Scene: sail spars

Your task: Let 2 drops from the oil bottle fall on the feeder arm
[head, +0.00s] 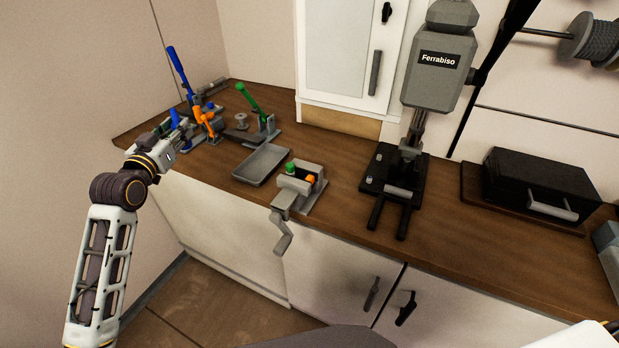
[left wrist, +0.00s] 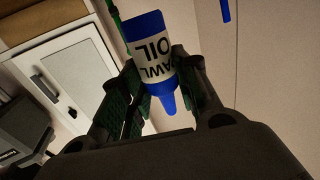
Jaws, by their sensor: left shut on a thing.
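My left gripper (head: 172,138) is at the left end of the bench. It is shut on the oil bottle (left wrist: 151,45), a blue bottle with a white label. The left wrist view is upside down, and the bottle's nozzle points down in it, so the bottle is roughly upright, nozzle up. In the head view a small blue part of the bottle (head: 175,117) shows above the fingers. Just beyond stand lever devices with an orange lever (head: 203,118), a blue lever (head: 178,66) and a green lever (head: 251,97). I cannot tell which part is the feeder arm. My right gripper is out of view.
A grey tray (head: 262,166) and a crank device (head: 300,187) with green and orange parts sit right of the levers. A grey press (head: 440,75) and a black case (head: 540,187) stand further right. A white cabinet (head: 345,50) hangs behind. Bare bench lies between crank device and press.

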